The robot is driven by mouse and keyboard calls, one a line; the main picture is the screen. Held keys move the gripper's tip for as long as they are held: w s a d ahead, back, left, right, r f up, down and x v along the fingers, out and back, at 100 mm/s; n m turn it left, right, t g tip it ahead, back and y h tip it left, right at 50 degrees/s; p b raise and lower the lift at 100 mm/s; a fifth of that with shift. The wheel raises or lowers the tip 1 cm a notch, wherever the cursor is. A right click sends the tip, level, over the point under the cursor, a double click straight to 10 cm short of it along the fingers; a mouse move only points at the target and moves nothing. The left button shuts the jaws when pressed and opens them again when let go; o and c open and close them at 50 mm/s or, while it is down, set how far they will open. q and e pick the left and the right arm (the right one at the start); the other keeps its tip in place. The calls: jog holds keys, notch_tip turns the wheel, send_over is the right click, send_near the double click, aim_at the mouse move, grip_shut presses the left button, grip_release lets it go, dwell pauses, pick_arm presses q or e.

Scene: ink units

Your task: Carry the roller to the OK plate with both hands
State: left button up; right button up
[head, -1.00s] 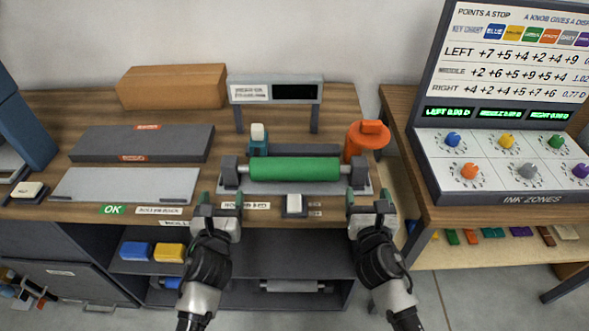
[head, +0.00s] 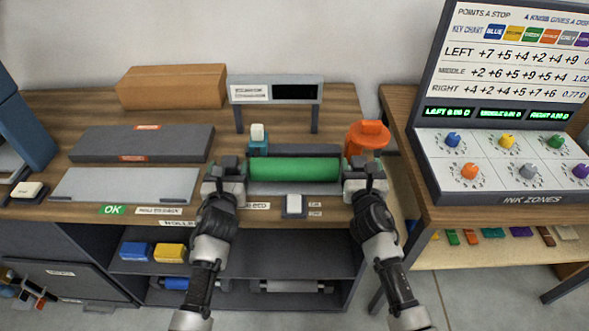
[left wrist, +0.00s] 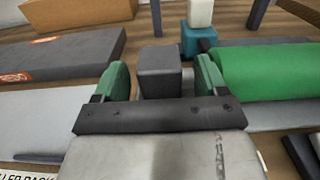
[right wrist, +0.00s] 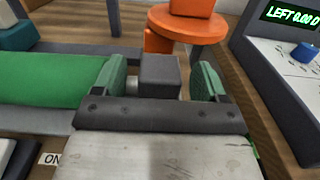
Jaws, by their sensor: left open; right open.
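The green roller (head: 294,169) lies level in its stand on the wooden bench, with a dark grey block at each end. My left gripper (head: 224,168) is open at the roller's left end. In the left wrist view its green-padded fingers stand either side of the left end block (left wrist: 158,72). My right gripper (head: 364,168) is open at the right end, its fingers either side of the right end block (right wrist: 160,75).
A dark grey plate (head: 140,143) lies behind the OK plate. A white switch (head: 294,204) is in front of the roller.

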pick_arm(q)
jog(key=shift+w, duration=0.75)
pick_arm(e)
jog(key=shift+w, duration=0.75)
pick_arm(q)
grip_shut()
pick_arm(e)
grip_shut()
pick_arm(q)
jog(key=shift+r, duration=0.1)
pick_arm(e)
jog(key=shift+r, duration=0.1)
